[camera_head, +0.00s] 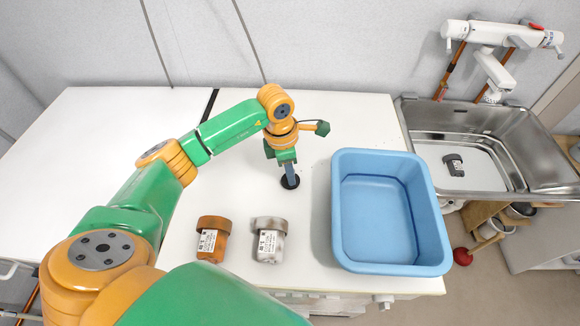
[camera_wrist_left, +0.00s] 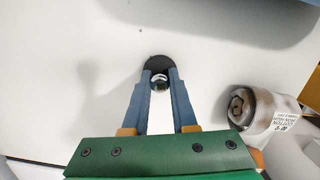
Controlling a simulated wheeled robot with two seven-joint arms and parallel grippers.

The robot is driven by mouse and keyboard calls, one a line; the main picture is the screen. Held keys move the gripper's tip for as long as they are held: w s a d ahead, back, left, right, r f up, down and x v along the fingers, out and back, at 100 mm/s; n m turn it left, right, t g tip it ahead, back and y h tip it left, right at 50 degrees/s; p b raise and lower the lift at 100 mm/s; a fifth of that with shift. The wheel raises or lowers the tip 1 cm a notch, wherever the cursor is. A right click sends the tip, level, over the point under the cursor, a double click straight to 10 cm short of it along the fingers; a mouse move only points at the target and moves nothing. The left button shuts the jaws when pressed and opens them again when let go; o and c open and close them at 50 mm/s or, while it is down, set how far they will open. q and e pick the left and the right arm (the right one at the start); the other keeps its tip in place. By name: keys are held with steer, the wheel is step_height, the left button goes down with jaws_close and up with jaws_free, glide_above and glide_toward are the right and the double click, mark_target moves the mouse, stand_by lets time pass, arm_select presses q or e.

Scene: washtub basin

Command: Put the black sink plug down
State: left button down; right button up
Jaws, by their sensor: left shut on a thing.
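The black sink plug (camera_head: 290,182) is at the fingertips of my left gripper (camera_head: 289,172), left of the blue tub, at or just above the white counter. In the left wrist view the black plug (camera_wrist_left: 155,62) shows as a dark disc with a metal ring between the two blue-grey fingers of the left gripper (camera_wrist_left: 160,82). The left gripper is shut on it and points down. I cannot tell whether the plug's underside touches the counter. My right gripper is not in view.
A blue tub (camera_head: 342,205) stands to the right. A steel sink (camera_head: 420,125) with a dark object (camera_head: 453,165) inside is farther right. The counter's left part is clear.

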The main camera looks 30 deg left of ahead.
mark_target(284, 180)
arm_select(q)
steer(key=shift+w+f, duration=0.1)
steer(key=shift+f, duration=0.1)
steer(key=c, duration=0.7)
jaws_free()
steer(key=shift+r, duration=0.65)
step_height(284, 180, up, 11)
steer(key=s+a+b, duration=0.1)
steer(key=b, duration=0.1)
